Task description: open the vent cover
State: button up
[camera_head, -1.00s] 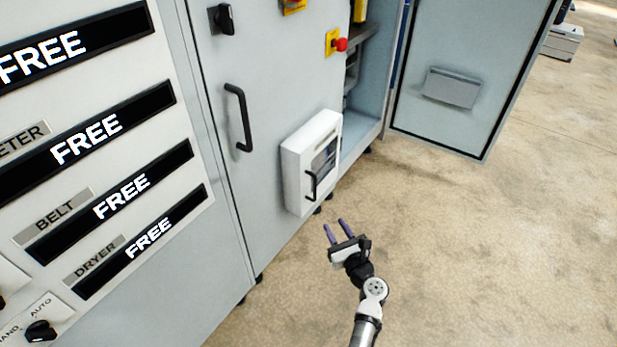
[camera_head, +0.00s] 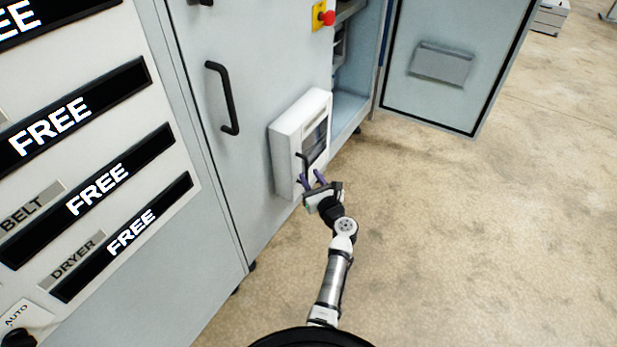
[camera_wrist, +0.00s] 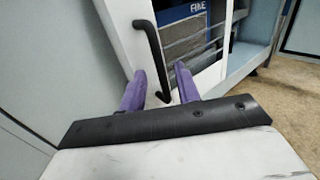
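The vent cover (camera_head: 284,150) is a white box-like frame with a dark slatted window, low on the grey cabinet door; it looks closed. Its black bar handle (camera_head: 303,160) is on the front. In the wrist view the handle (camera_wrist: 153,45) runs down steeply, and its lower part appears between my two purple fingers. My gripper (camera_head: 311,177) is at the lower end of the handle in the head view. The fingers are apart, one on each side of the handle in the wrist view (camera_wrist: 160,75). I cannot tell whether either finger touches it.
The cabinet door has a longer black handle (camera_head: 222,98) to the left. A red emergency button (camera_head: 327,18) is above. An open cabinet door (camera_head: 440,95) stands at the right. The floor (camera_head: 470,230) at right is clear.

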jog(key=shift+x, duration=1.05)
grip_shut()
